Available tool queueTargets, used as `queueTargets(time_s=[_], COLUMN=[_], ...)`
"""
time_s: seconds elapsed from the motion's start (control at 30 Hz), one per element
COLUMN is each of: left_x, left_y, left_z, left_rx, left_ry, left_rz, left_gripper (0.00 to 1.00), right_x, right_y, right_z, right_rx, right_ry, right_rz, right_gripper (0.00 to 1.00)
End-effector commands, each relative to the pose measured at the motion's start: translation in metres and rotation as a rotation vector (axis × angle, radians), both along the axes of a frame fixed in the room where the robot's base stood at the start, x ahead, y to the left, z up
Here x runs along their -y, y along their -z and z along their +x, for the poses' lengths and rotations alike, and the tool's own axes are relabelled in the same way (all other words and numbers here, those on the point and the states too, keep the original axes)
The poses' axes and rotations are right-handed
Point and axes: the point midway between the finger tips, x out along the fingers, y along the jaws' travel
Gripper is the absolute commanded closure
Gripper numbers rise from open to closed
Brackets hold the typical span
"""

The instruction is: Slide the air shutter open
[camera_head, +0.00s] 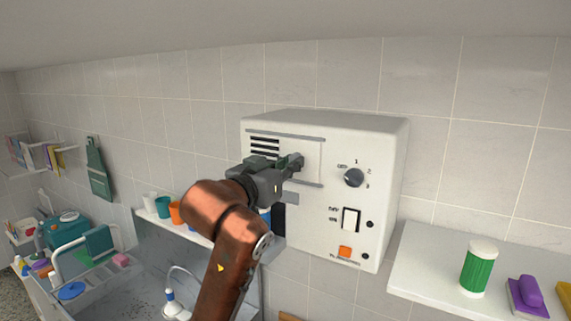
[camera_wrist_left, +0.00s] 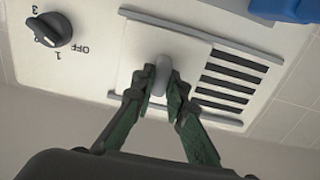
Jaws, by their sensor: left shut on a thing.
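The air shutter (camera_wrist_left: 144,47) is a pale plate between two grey rails on the front of a white wall unit (camera_head: 385,140). Dark vent slots (camera_head: 264,146) show beside it, on its left in the head view; they also show in the left wrist view (camera_wrist_left: 229,80). My left gripper (camera_head: 290,163) is at the shutter. In the left wrist view its green fingers (camera_wrist_left: 160,88) are shut on the shutter's grey knob (camera_wrist_left: 162,66). The gripper hides part of the shutter in the head view. My right gripper is not in view.
The unit has a dial (camera_head: 354,177), a rocker switch (camera_head: 350,219) and an orange button (camera_head: 344,252). A shelf (camera_head: 425,262) at right holds a green canister (camera_head: 478,268) and a purple item (camera_head: 527,293). Cups (camera_head: 163,206) stand on a shelf at left, near my arm.

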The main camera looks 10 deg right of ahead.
Motion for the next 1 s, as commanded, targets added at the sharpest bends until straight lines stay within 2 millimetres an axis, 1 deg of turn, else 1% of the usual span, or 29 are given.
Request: queueTargets(time_s=[0.03, 0.07, 0.3, 0.57, 0.67, 0.77, 1.0], left_x=[0.003, 0.003, 0.002, 0.000, -0.003, -0.011, -0.040], left_y=[0.000, 0.000, 0.000, 0.000, 0.000, -0.001, -0.001], left_z=[-0.002, -0.002, -0.001, -0.001, -0.005, -0.015, -0.056], left_rx=[0.000, 0.000, 0.000, 0.000, 0.001, 0.003, 0.004], left_ry=[0.005, 0.006, 0.004, 0.002, 0.002, 0.002, 0.003], left_rz=[0.001, 0.001, 0.001, 0.001, 0.001, -0.001, 0.000], left_gripper=[1.00, 0.86, 0.70, 0.70, 0.70, 0.70, 0.70], right_x=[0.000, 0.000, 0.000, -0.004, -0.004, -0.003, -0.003], right_y=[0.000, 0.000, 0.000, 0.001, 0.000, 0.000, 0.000], right_z=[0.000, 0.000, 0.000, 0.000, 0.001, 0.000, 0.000], right_rx=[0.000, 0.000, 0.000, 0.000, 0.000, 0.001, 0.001], right_ry=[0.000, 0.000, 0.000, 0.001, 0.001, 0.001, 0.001], right_rz=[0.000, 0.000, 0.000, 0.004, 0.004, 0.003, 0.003], right_gripper=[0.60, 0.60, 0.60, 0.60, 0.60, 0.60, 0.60])
